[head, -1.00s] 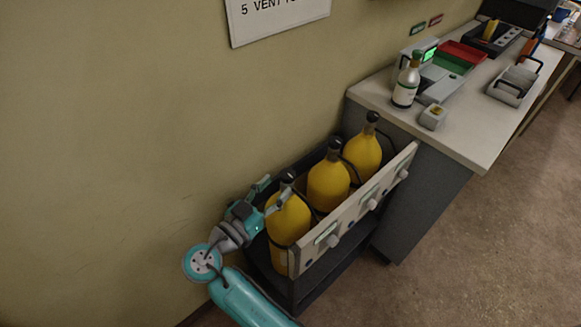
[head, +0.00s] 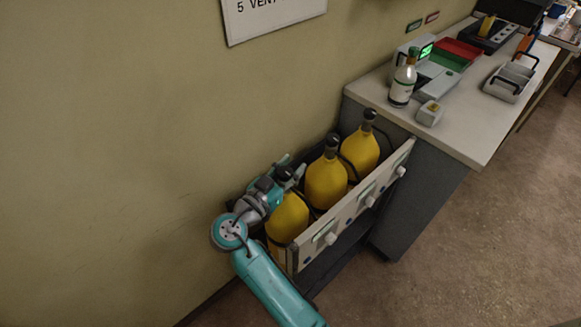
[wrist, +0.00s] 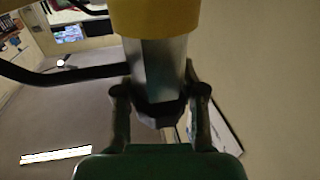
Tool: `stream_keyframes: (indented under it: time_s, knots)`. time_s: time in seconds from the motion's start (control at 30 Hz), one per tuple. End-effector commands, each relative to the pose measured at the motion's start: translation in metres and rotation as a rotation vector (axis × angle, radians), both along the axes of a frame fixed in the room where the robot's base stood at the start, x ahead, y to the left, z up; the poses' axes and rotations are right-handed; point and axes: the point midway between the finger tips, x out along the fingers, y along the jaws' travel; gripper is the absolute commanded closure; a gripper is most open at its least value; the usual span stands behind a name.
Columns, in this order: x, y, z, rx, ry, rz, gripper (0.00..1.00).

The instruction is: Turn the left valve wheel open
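The left yellow cylinder (head: 288,217) stands in the dark rack at its near end, with a dark valve wheel (head: 285,173) on top. My gripper (head: 290,167) is at the height of this wheel, on its wall side, partly hiding it. In the wrist view, the wheel (wrist: 160,108) and its metal neck (wrist: 155,65) lie between my two fingers. The fingers are apart, one on each side of the wheel, with a narrow gap showing at the right. I cannot tell whether the left finger touches it.
Two more yellow cylinders (head: 325,183) (head: 360,149) with dark wheels stand behind in the same rack. A pale front panel (head: 350,212) with knobs runs along it, and black hoses curve beside the cylinders. The wall (head: 120,150) is close on the left. A counter (head: 455,130) stands beyond.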

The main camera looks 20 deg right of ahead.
Motion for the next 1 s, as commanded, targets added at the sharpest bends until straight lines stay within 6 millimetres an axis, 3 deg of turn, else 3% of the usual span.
stream_keyframes:
  time_s: [0.1, 0.57, 1.0]
  knots:
    - [0.0000, 0.0001, 0.0001, 0.000, 0.000, 0.000, 0.96]
    - [-0.0003, 0.0012, -0.0003, 0.001, 0.000, 0.022, 0.98]
    - [0.0033, 0.0045, -0.0010, 0.000, 0.000, 0.301, 0.97]
